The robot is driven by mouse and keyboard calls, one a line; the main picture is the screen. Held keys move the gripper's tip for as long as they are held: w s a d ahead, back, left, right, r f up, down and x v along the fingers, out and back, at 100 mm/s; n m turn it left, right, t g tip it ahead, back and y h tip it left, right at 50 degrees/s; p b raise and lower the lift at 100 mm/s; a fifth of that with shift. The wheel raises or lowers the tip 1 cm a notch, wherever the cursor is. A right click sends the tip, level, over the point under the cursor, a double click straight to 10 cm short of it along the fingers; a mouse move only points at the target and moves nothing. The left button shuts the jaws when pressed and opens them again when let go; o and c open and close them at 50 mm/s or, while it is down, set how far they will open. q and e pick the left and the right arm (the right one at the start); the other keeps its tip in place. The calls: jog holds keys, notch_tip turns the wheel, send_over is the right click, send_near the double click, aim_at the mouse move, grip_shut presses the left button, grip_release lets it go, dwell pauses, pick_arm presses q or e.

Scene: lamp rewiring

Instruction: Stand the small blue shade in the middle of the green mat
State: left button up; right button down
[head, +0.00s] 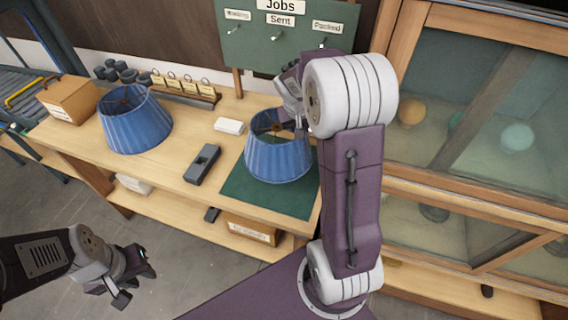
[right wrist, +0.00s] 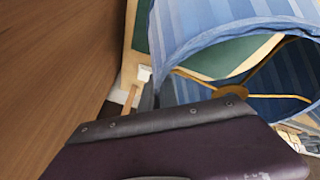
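The small blue shade (head: 277,160) is upright over the back part of the green mat (head: 268,200); I cannot tell whether its lower rim touches the mat. My right gripper (head: 297,112) is at the shade's top rim, partly hidden by my own arm. In the right wrist view, the pleated shade wall (right wrist: 205,28) and its brass inner spokes (right wrist: 233,90) fill the right side. A finger lies against the rim there, and the gripper looks shut on it. My left gripper (head: 136,280) is open and empty, low at the left, away from the bench.
A larger blue shade (head: 134,122) stands on the wooden bench (head: 165,170) at left, near a cardboard box (head: 68,99). A dark grey device (head: 202,164) and a white block (head: 229,126) lie left of the mat. A glass-fronted cabinet (head: 480,130) is close on the right.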

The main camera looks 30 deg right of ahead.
notch_tip(320, 180, down, 9)
jog(key=b, duration=0.1)
jog(key=shift+r+b, duration=0.2)
jog(key=shift+b, duration=0.2)
jog(key=shift+w, duration=0.1)
jog(key=shift+f, duration=0.15)
jog(key=c, duration=1.6)
grip_release()
